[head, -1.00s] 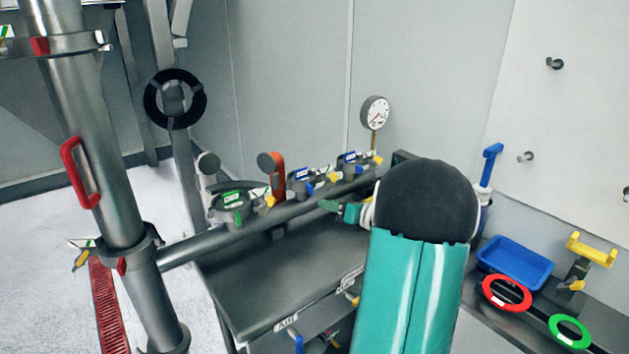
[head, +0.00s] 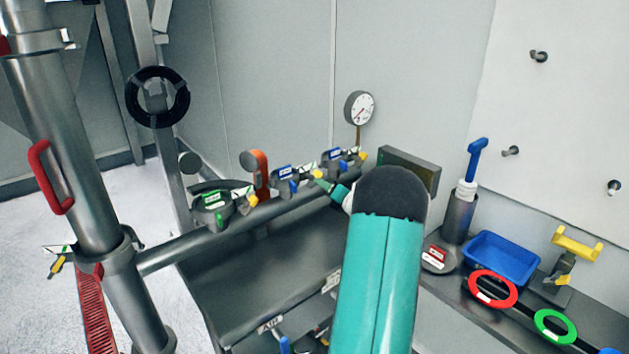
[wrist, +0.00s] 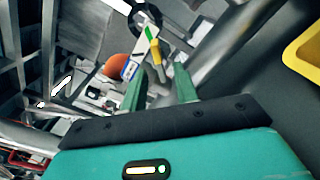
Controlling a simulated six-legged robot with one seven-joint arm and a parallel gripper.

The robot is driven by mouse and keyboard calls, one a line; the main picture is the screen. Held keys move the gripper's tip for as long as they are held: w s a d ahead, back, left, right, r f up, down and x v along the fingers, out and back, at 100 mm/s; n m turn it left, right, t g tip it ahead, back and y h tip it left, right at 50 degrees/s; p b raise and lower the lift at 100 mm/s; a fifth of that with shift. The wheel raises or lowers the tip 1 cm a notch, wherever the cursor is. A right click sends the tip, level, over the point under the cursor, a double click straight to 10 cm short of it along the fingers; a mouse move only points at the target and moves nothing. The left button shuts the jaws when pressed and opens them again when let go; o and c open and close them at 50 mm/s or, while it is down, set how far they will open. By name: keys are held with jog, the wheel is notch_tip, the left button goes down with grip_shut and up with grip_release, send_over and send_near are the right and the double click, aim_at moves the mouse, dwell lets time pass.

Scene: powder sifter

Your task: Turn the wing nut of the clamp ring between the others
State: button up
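Three clamp rings sit along the slanting pipe in the head view: a green-labelled one (head: 211,203) at left, a blue-labelled middle one (head: 284,180), and another blue-labelled one (head: 333,159) at right. The middle ring's yellow wing nut (head: 305,180) shows small on its right side. My gripper (head: 324,185) is just right of it, its fingertips partly merging with the clamps. In the wrist view, the two green fingers are apart and empty. A yellow wing nut (wrist: 157,60) lies ahead, in line with the gap; I see no contact.
An orange handle (head: 261,174) stands left of the middle ring. A pressure gauge (head: 360,108) and a dark box (head: 410,168) stand behind my arm. A blue tray (head: 502,258) and red and green rings lie at right. A tall steel pipe (head: 75,170) is at left.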

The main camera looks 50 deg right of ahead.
aim_at(312, 178)
jog(key=x, duration=0.5)
jog(key=shift+w, duration=0.1)
jog(key=shift+c, duration=0.4)
grip_shut()
